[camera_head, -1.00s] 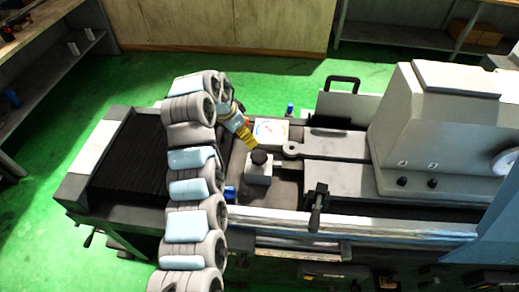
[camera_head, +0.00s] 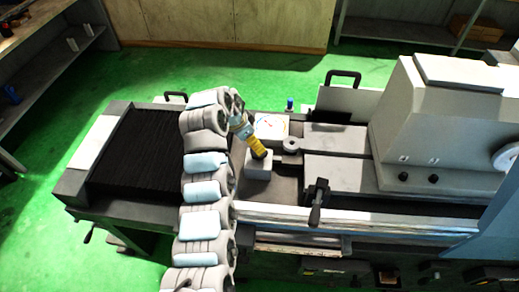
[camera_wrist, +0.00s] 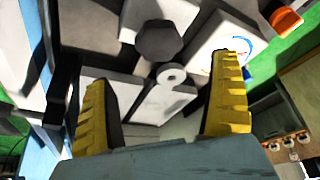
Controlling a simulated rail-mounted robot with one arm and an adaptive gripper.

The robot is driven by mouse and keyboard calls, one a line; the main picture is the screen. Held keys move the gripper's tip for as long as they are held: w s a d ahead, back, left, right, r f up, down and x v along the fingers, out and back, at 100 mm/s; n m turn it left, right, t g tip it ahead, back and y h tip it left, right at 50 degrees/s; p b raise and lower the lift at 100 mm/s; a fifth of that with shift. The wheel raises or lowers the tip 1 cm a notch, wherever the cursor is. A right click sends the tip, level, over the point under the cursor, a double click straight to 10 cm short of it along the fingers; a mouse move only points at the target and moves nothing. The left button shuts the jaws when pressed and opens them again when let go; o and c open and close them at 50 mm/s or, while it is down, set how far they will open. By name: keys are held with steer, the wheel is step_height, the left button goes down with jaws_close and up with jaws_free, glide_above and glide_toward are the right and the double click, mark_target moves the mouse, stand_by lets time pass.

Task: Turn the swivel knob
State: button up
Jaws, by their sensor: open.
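The swivel knob is a black faceted knob on a small light-grey block (camera_head: 258,169) on the machine table. In the head view my gripper (camera_head: 260,152) is right at the knob and covers most of it. In the wrist view the dark knob (camera_wrist: 159,40) shows whole, on its pale block (camera_wrist: 185,12). My gripper (camera_wrist: 161,70) is open, with its two yellow fingers spread wider than the knob. The knob appears just ahead of the fingertips, roughly centred between them. I cannot tell whether a finger touches it.
A white plate with a dial (camera_head: 271,127) lies just behind the block, and a round grey disc (camera_head: 291,145) is to its right. A black lever (camera_head: 317,203) stands in front on the right. The grinder's large grey housing (camera_head: 440,120) fills the right.

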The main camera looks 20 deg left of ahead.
steer(key=shift+x, duration=4.1)
steer(key=c, duration=1.2)
